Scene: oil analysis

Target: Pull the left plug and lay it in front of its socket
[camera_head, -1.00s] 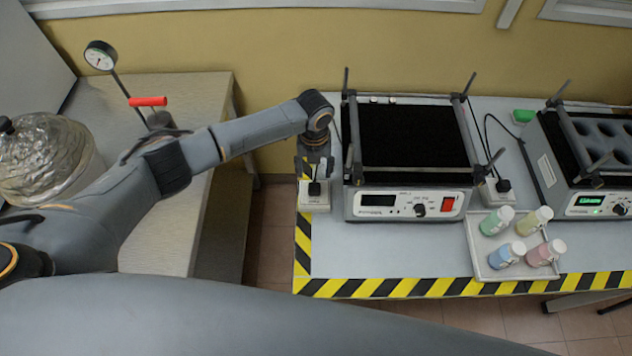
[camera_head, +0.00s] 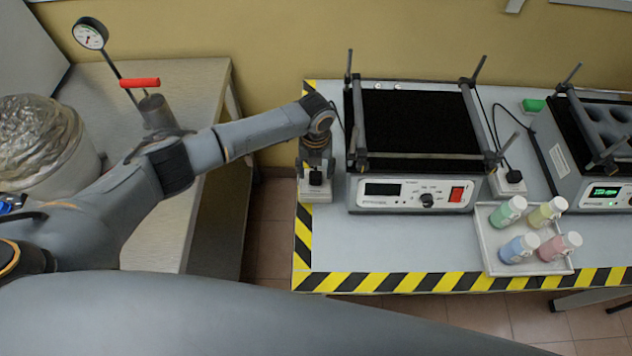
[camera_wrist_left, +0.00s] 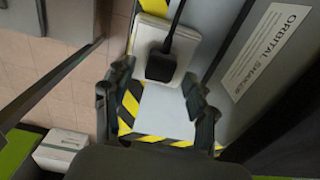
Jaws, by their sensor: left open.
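The left plug (camera_head: 315,178) is black and sits on its white socket box (camera_head: 316,194) at the table's left end, left of the nearer shaker. In the left wrist view the plug (camera_wrist_left: 160,66) stands on the pale socket box (camera_wrist_left: 147,37), with its black cord running up the picture. My left gripper (camera_head: 316,160) is directly over the socket and partly hides it in the head view. In the wrist view the gripper (camera_wrist_left: 155,105) is open, its fingers apart and empty, with the plug beyond the gap between them. My right gripper is not in view.
The shaker (camera_head: 412,192) stands close to the right of the socket. A tray (camera_head: 484,240) with several capped bottles and a second plug (camera_head: 513,177) are farther right. The strip before the socket, up to the yellow-black edge (camera_head: 385,283), is bare.

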